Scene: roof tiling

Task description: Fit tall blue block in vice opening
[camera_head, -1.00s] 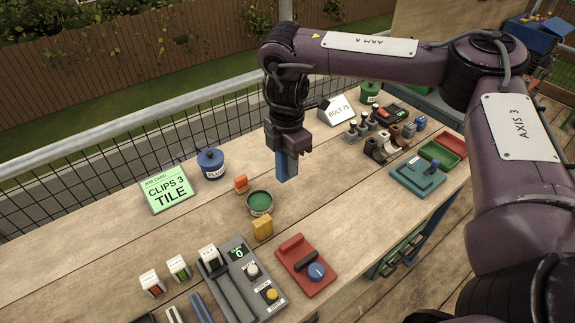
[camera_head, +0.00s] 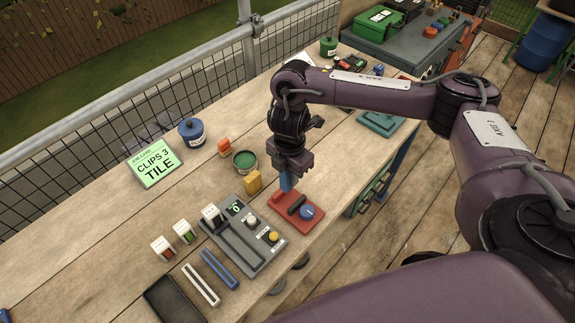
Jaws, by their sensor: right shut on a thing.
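My right gripper (camera_head: 290,164) points down and is shut on the tall blue block (camera_head: 287,183), which hangs upright below the fingers. The red vice (camera_head: 284,217) lies on the wooden bench, with a dark bar across it and a round blue knob (camera_head: 307,212). The block is over the back part of the vice, behind the dark bar. The block and gripper hide the vice opening there, and I cannot tell whether the block touches the vice. My left gripper is not in view.
A yellow block (camera_head: 253,182) and an open green tin (camera_head: 244,161) stand just left of the vice. A grey panel (camera_head: 236,237) with buttons lies to its front left. A teal fixture (camera_head: 378,122) is to the right.

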